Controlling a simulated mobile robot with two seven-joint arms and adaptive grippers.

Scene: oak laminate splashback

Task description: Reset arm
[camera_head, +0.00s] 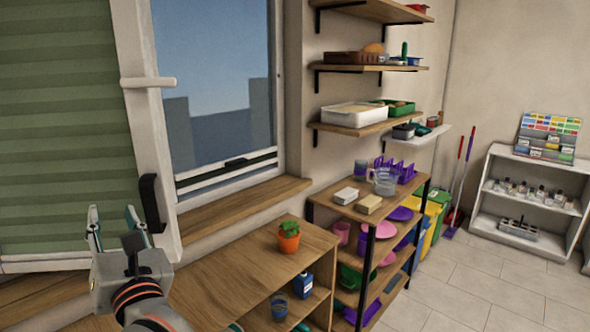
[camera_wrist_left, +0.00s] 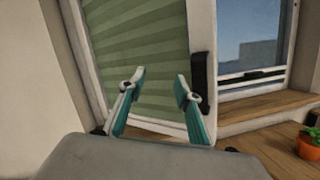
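My left gripper (camera_head: 113,222) is at the lower left of the head view, in front of the window sash with the green pleated blind (camera_head: 60,130). Its two fingers stand apart with nothing between them; the left wrist view (camera_wrist_left: 159,82) shows the same open, empty fingers. The sash stands swung open, and its black handle (camera_head: 152,203) is just right of the gripper in the head view. The handle also shows right of the fingers in the left wrist view (camera_wrist_left: 199,70), apart from them. My right gripper is in neither view.
A potted plant (camera_head: 289,238) stands on the low wooden cabinet (camera_head: 220,285) at lower centre. To its right is a shelf rack (camera_head: 322,200) with dishes and a glass jug. Wall shelves (camera_head: 372,72) hang above. Tiled floor (camera_head: 470,290) is clear at the right.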

